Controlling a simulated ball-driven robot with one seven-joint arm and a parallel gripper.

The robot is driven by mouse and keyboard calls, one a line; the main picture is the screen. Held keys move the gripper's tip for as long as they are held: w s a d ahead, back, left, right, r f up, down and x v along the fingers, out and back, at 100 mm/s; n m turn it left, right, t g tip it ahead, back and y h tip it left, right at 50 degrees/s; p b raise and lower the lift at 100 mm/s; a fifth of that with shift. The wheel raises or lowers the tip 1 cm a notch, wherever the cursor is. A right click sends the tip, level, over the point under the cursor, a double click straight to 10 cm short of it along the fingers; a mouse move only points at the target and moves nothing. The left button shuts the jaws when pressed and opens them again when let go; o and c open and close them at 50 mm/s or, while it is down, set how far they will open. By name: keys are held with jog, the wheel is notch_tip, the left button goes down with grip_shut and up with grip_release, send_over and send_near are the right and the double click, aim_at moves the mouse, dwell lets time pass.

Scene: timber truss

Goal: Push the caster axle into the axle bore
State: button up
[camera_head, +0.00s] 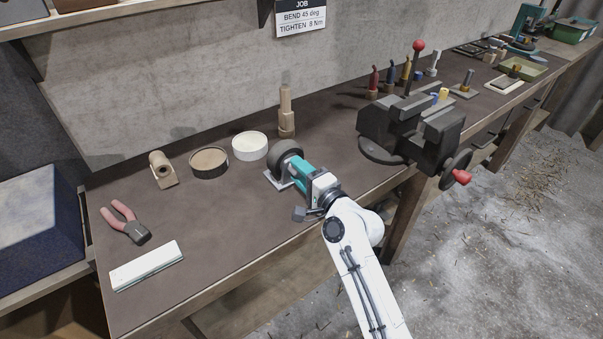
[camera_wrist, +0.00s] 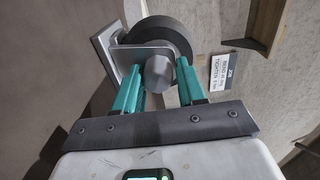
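The caster stands on the bench with its dark wheel (camera_head: 285,149) upright in a grey metal bracket (camera_head: 273,180). In the wrist view the wheel (camera_wrist: 165,33) is behind the bracket's upright plate (camera_wrist: 128,56). The grey round end of the caster axle (camera_wrist: 158,73) faces the wrist camera between my teal fingers. My gripper (camera_head: 297,169) reaches the near side of the caster; its fingers (camera_wrist: 160,66) appear closed on the axle's sides. The axle's far end and the axle bore are hidden, so I cannot tell how deep the axle sits.
A dark vise (camera_head: 412,130) stands to the right. Pliers (camera_head: 127,222) and a white bar (camera_head: 146,266) lie left. The front-middle bench is clear.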

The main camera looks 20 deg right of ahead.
jog(key=o, duration=0.4)
jog(key=shift+c, duration=0.2)
jog(key=shift+s, duration=0.15)
jog(key=b+v, duration=0.1)
jog(key=v, duration=0.9)
jog(key=shift+s, duration=0.3)
jog(key=shift+d, duration=0.1)
